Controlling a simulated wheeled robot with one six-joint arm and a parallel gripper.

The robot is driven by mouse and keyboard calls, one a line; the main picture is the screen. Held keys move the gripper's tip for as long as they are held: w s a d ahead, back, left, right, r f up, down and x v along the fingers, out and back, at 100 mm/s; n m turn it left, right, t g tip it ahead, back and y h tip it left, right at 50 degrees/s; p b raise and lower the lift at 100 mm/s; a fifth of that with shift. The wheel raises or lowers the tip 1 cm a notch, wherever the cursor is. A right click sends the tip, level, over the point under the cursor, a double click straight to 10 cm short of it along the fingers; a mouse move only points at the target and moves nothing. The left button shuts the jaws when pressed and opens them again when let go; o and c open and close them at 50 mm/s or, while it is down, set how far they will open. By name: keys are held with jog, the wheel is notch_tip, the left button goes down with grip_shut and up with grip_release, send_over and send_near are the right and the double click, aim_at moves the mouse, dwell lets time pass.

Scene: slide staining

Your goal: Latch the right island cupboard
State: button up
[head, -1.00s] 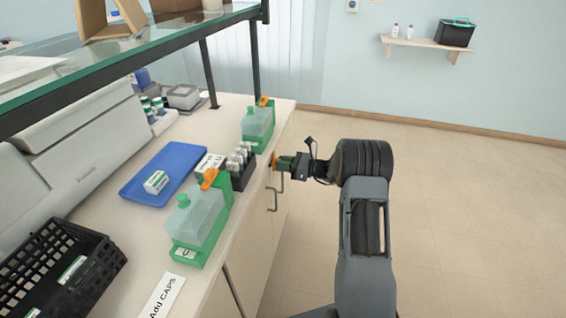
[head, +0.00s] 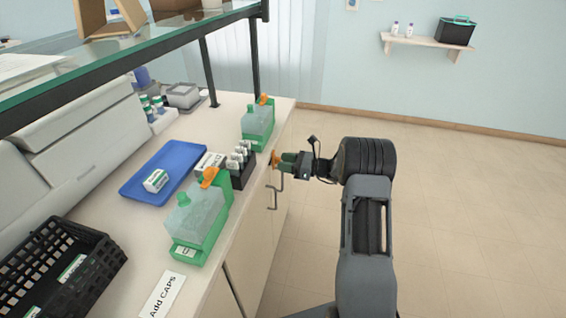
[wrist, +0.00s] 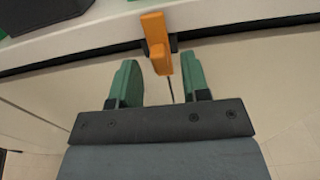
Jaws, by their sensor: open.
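An orange latch (head: 275,159) sits at the top of the island cupboard front (head: 262,228), just under the worktop edge. In the wrist view the latch (wrist: 160,58) points down over the seam between the doors, slightly tilted. The cupboard doors (wrist: 225,75) look closed there. My gripper (head: 284,158) is open, its green fingers facing the cupboard front. In the wrist view one finger of my gripper (wrist: 158,66) is on each side of the latch's lower end, with visible gaps. The latch's exact locking position cannot be told.
Metal door handles (head: 274,198) stick out below my gripper. The worktop edge (wrist: 85,38) overhangs the latch closely. Green-based bottles (head: 257,125) and a dark tube rack (head: 241,172) stand near that edge. The floor (head: 460,200) to the right is clear.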

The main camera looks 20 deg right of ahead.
jog(key=v, duration=1.2)
jog(key=shift+s+d, duration=0.2)
jog(key=shift+d, duration=0.15)
jog(key=s+a+f+n+g+h, duration=0.2)
jog(key=s+f+n+g+h, duration=0.15)
jog(key=s+f, duration=0.2)
jog(key=s+a+r+n+g+h+p, duration=0.2)
jog(key=s+a+r+n+g+h, duration=0.25)
jog(key=s+n, duration=0.3)
jog(key=s+a+r+n+t+h+p, duration=0.1)
jog(key=s+a+r+n+h+p, duration=0.1)
jog(key=r, duration=0.4)
jog(key=s+a+r+n+h+p, duration=0.3)
jog(key=s+r+n, duration=0.2)
jog(key=r+n, duration=0.1)
jog(key=s+a+r+n+t+h+p, duration=0.1)
jog(key=s+a+r+n+h+p, duration=0.1)
jog(key=s+r+n, duration=0.2)
notch_tip(320, 180, up, 4)
jog(key=shift+a+f+n+t+h+p, duration=0.15)
jog(key=shift+a+n+t+h+p, duration=0.15)
jog(key=shift+n, duration=0.3)
